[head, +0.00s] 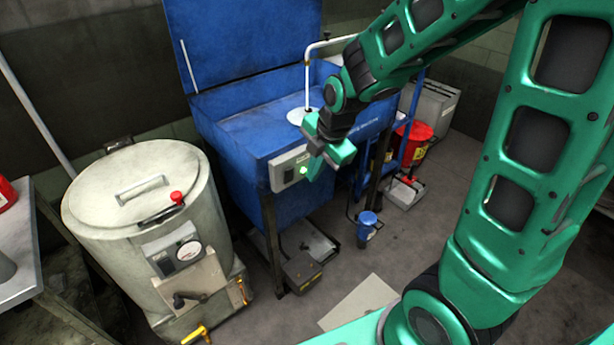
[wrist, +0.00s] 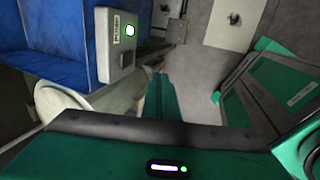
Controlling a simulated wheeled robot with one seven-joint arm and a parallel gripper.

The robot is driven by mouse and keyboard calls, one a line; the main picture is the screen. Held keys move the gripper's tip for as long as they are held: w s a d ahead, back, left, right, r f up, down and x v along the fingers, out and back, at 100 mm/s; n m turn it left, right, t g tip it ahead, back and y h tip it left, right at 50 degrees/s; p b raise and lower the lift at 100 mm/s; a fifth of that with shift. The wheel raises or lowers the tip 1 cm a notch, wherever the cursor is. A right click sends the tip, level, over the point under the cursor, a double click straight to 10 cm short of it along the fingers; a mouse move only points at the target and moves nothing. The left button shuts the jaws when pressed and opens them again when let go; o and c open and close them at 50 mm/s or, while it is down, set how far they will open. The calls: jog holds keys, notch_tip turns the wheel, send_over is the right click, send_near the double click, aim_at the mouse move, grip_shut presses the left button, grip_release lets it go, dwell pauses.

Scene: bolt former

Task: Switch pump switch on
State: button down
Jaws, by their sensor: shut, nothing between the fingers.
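The pump switch is on a small grey box (head: 288,168) fixed to the front of the blue parts washer (head: 245,120). A round button (head: 303,170) on the box shows bright green. My gripper (head: 322,165) is shut and empty, just right of the box in the head view. In the wrist view its green fingers (wrist: 160,100) are below and right of the box; I cannot tell whether they touch it.
A cream drum (head: 140,205) with a lid, gauge and yellow tap stands left of the washer. A red bucket (head: 412,140) stands behind right. The floor in front is mostly clear.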

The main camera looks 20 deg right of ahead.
jog(key=shift+s+d+r, duration=0.15)
jog(key=shift+s+r, duration=0.2)
jog(key=shift+r, duration=0.3)
jog(key=s+d+r+m+g, duration=0.1)
jog(key=s+d+r+m, duration=0.1)
jog(key=s+d+m, duration=0.3)
jog(key=s+d+r+m+g, duration=0.1)
jog(key=s+d+m, duration=0.4)
jog(key=s+m, duration=0.6)
jog(key=s+d+r+m+g+h, duration=0.1)
jog(key=s+d+r+m, duration=0.1)
jog(key=s+d+m, duration=0.3)
jog(key=s+m, duration=0.3)
jog(key=m, duration=0.4)
jog(key=shift+s+d+r+g, duration=0.3)
jog(key=shift+d+r+g, duration=0.05)
jog(key=shift+r+g, duration=0.05)
jog(key=shift+w+f, duration=0.25)
jog(key=shift+w, duration=0.35)
